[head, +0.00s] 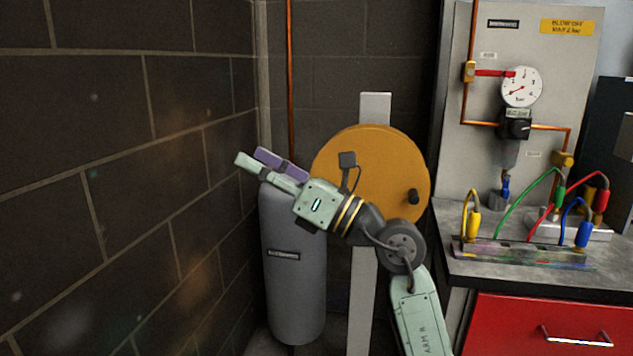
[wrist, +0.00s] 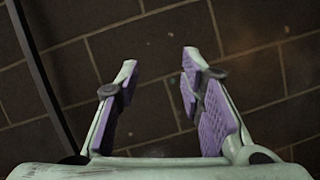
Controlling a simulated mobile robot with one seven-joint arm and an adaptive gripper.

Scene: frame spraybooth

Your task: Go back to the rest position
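My gripper (head: 262,163) is raised in the middle of the head view, pointing up and to the left towards the block wall. It is pale green with purple finger pads. In the wrist view my gripper (wrist: 158,85) shows its two fingers apart with nothing between them, and only dark wall behind. In the head view my arm overlaps an orange round reel (head: 345,150) and the top of a grey cylinder (head: 295,270).
A dark block wall (head: 120,180) fills the left. On the right, a bench (head: 560,270) carries coloured hoses (head: 530,205) below a panel with a pressure gauge (head: 521,87). A red drawer (head: 510,325) is under the bench. A copper pipe (head: 290,80) runs down the corner.

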